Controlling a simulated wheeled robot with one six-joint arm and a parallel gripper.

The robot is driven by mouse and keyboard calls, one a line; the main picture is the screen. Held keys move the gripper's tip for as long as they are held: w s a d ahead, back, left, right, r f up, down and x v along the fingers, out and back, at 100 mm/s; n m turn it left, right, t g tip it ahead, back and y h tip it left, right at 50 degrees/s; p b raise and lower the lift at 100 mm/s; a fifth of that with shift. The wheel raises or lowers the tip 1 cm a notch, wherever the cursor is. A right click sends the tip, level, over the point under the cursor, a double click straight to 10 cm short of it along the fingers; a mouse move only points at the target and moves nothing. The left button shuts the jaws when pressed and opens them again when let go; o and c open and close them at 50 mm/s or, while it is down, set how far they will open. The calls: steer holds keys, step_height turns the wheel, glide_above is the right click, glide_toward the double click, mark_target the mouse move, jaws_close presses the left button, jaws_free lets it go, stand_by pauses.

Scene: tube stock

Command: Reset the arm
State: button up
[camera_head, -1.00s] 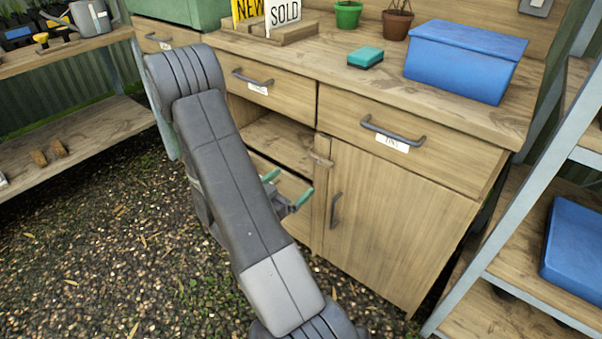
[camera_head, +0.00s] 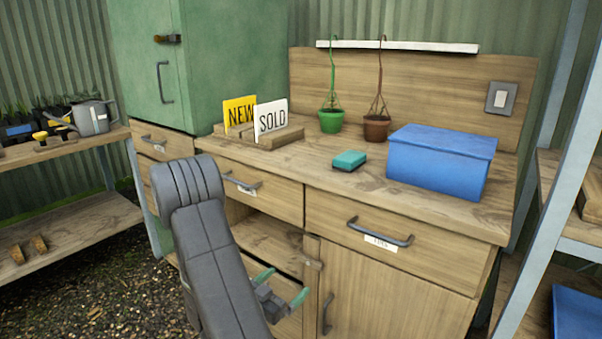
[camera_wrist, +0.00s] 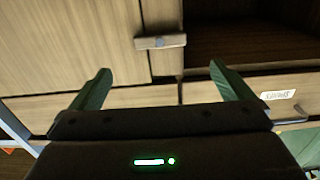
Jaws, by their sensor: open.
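My gripper (camera_head: 281,287) is in front of the wooden cabinet (camera_head: 400,288), by the open compartment (camera_head: 270,243) under the counter. Its two green fingers stand apart with nothing between them. In the wrist view my gripper (camera_wrist: 155,88) faces the cabinet front, with a wooden latch (camera_wrist: 160,42) just beyond the fingers and the dark open compartment (camera_wrist: 230,40) at upper right. My grey arm is folded in front of the cabinet and hides part of it.
A green locker (camera_head: 205,65) stands behind at left. Shelves flank the cabinet. Gravel floor (camera_head: 115,285) is open at lower left.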

mark_target(308, 262)
steer(key=b+x, duration=0.1)
steer(key=x, duration=0.8)
steer(key=shift+w+d, duration=0.25)
steer(key=shift+w, duration=0.05)
steer(key=shift+a+n, duration=0.1)
steer(key=shift+n, duration=0.2)
steer(key=shift+f, duration=0.1)
